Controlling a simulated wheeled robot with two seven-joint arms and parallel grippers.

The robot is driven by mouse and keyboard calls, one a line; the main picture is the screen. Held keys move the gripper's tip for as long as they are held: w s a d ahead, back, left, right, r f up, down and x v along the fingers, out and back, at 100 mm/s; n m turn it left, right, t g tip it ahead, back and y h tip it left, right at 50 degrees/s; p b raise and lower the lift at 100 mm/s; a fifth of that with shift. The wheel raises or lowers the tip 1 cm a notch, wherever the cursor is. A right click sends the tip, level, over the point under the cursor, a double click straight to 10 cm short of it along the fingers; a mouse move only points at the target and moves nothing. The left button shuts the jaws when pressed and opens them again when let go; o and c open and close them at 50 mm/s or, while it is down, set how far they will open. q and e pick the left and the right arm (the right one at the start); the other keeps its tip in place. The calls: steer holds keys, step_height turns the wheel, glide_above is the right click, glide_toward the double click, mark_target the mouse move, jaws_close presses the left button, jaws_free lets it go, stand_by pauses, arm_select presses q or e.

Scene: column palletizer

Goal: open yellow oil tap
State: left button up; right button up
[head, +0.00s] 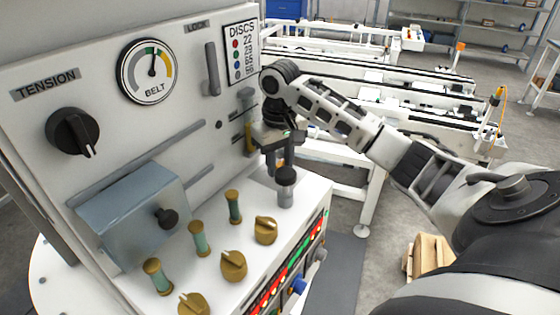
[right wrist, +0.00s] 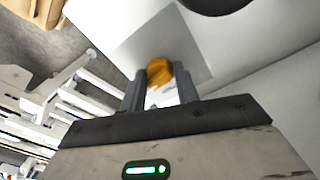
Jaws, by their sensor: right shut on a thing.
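The yellow oil tap shows in the right wrist view as a small orange-yellow knob (right wrist: 159,71) between my two fingers, in front of a pale grey panel (right wrist: 190,45). My right gripper (right wrist: 160,88) is shut on it. In the head view my right gripper (head: 278,165) is at the right edge of the white machine front, fingers pointing down. A yellowish sight glass (head: 250,135) stands just left of the gripper. My left gripper is not in view.
A black-topped grey post (head: 286,190) stands close below the gripper. Brass knobs (head: 234,265) and greenish glass tubes (head: 199,238) line the ledge. A grey box (head: 128,215), tension knob (head: 73,131) and belt gauge (head: 147,70) are left. White conveyors (head: 400,75) lie behind my arm.

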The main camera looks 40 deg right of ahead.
mark_target(280, 163)
steer(key=shift+r+m, duration=0.1)
steer(key=shift+m, duration=0.8)
steer(key=o, duration=1)
steer(key=shift+c, duration=0.2)
step_height(280, 163, up, 16)
